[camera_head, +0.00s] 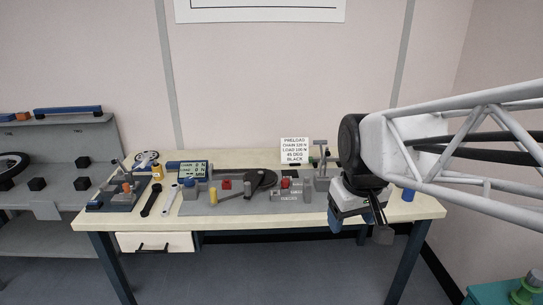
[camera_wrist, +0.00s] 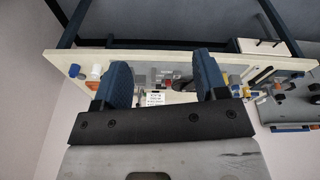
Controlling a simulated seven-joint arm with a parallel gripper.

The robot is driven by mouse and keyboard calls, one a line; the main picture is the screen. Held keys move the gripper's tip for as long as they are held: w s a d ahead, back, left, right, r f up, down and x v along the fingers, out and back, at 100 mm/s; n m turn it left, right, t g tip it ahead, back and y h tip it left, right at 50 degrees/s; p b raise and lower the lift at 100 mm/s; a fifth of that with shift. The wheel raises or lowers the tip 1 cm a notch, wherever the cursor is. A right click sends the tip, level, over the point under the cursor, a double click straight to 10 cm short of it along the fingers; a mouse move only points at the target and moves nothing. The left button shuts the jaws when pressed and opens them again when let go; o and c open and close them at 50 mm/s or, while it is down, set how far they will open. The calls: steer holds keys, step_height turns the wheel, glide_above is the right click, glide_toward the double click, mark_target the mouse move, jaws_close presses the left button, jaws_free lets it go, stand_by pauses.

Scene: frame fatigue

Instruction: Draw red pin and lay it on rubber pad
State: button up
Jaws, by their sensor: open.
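My gripper (camera_head: 358,218) hangs at the right front of the workbench, open, with nothing seen between its fingers. In the wrist view its two blue fingers (camera_wrist: 163,75) are spread wide, with the bench upside down beyond them. A small red piece (camera_head: 285,183) stands among grey blocks at the middle of the bench, left of my gripper and apart from it. It may be the red pin, but its shape is too small to tell. I cannot pick out the rubber pad for certain.
A grey plate (camera_head: 232,207) carries the fixture blocks and a dark round part (camera_head: 261,180). A sign (camera_head: 295,150) stands behind. A blue cylinder (camera_head: 408,194) stands at the right end. Wrenches and a display box (camera_head: 193,170) lie left. The wooden front right is partly bare.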

steer(key=w+a+n, duration=0.1)
steer(key=w+n, duration=0.3)
steer(key=w, duration=1.3)
steer(key=n+g, duration=0.2)
steer(key=n, duration=0.9)
glide_above(285, 180)
steer(key=f, duration=2.2)
steer(key=shift+s+d, duration=0.1)
steer(key=shift+s, duration=0.25)
steer(key=shift+w+f+n, duration=0.25)
steer(key=shift+f+n, duration=0.05)
steer(key=shift+f, duration=0.1)
steer(key=shift+f, duration=3.8)
